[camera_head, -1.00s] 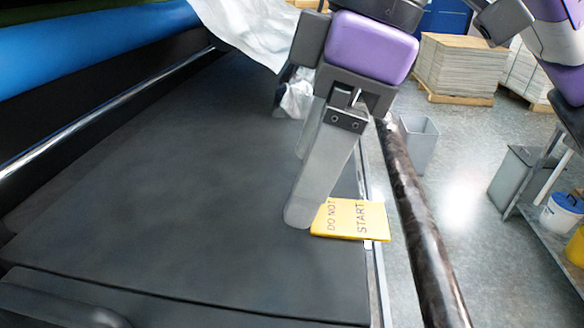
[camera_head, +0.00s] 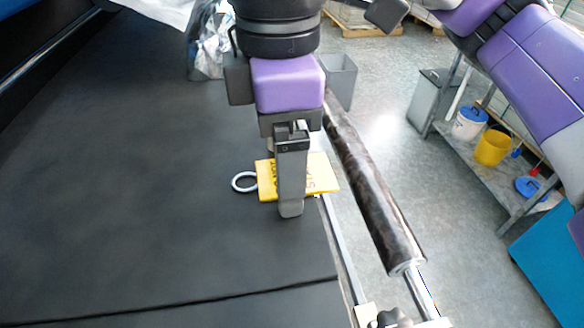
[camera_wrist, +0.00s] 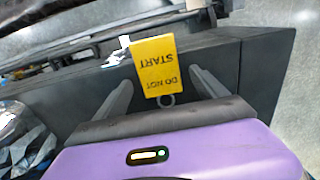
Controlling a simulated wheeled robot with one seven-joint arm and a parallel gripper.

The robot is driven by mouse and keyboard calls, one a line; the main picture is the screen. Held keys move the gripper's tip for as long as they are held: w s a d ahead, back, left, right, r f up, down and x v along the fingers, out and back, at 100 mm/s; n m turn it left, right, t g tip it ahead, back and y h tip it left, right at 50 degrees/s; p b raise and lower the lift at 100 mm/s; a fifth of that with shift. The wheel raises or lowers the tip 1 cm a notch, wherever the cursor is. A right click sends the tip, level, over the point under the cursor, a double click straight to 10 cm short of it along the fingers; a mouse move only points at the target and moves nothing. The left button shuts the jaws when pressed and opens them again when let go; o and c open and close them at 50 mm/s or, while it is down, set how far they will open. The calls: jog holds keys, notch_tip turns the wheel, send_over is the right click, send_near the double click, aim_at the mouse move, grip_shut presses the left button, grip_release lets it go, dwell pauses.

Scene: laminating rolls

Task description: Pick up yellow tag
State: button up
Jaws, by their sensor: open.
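The yellow tag (camera_head: 322,178), marked with black lettering, is at the right edge of the dark bed (camera_head: 130,190) in the head view. A pale ring (camera_head: 244,182) shows at its left end. My gripper (camera_head: 290,211) points down over the tag, and its near finger hides the tag's middle. In the wrist view the tag (camera_wrist: 155,68) reads DO NOT START upside down. It lies between the two spread fingers of my gripper (camera_wrist: 163,80), with space on both sides and the ring toward the palm. I see no finger contact.
A dark marbled roller (camera_head: 370,185) runs along the bed's right side, near a metal rail (camera_head: 340,240). A grey bin (camera_head: 340,80) stands behind it. A shelf with a yellow bucket (camera_head: 492,147) is at right. The bed's left part is clear.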

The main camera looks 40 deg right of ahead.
jog(key=shift+f, duration=0.1)
dwell(0.3)
jog(key=c, duration=1.4)
